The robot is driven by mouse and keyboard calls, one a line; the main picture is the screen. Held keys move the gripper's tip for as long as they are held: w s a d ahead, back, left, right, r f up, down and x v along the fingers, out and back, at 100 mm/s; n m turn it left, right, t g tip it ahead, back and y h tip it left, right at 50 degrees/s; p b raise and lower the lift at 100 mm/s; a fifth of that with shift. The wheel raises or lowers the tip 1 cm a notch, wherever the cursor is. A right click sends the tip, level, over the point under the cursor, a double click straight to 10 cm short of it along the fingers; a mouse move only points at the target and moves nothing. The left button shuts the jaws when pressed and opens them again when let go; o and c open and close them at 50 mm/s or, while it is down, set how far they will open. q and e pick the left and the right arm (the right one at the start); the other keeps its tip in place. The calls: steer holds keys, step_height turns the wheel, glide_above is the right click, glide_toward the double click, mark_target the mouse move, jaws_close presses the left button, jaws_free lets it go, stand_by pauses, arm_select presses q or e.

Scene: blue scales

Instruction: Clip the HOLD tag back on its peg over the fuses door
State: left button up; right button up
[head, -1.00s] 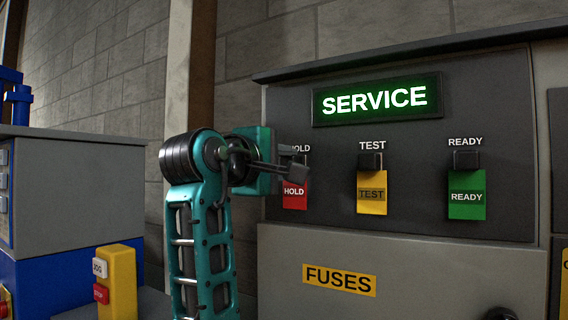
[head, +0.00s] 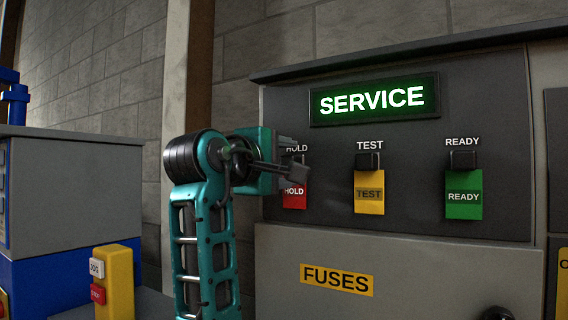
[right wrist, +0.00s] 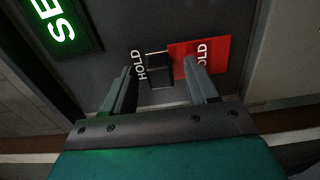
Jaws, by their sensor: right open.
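The red HOLD tag (head: 294,198) hangs under the HOLD label at the left of the dark panel, above the fuses door (head: 420,275). It also shows in the right wrist view (right wrist: 211,50), where the black HOLD peg (right wrist: 160,69) is at its upper edge. My right gripper (head: 295,157) is in front of the HOLD peg and hides much of it in the head view. In the right wrist view the gripper (right wrist: 160,82) is open, its fingers on either side of the peg. One finger overlaps the red tag; contact cannot be told. My left gripper is not in view.
A yellow TEST tag (head: 369,203) and a green READY tag (head: 464,207) hang from black pegs to the right. A lit SERVICE sign (head: 372,101) is above. A yellow button post (head: 119,282) and a blue-grey cabinet (head: 75,190) stand left.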

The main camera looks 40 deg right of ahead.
steer(key=b+v, duration=0.1)
steer(key=v, duration=1.2)
steer(key=shift+b, duration=0.35)
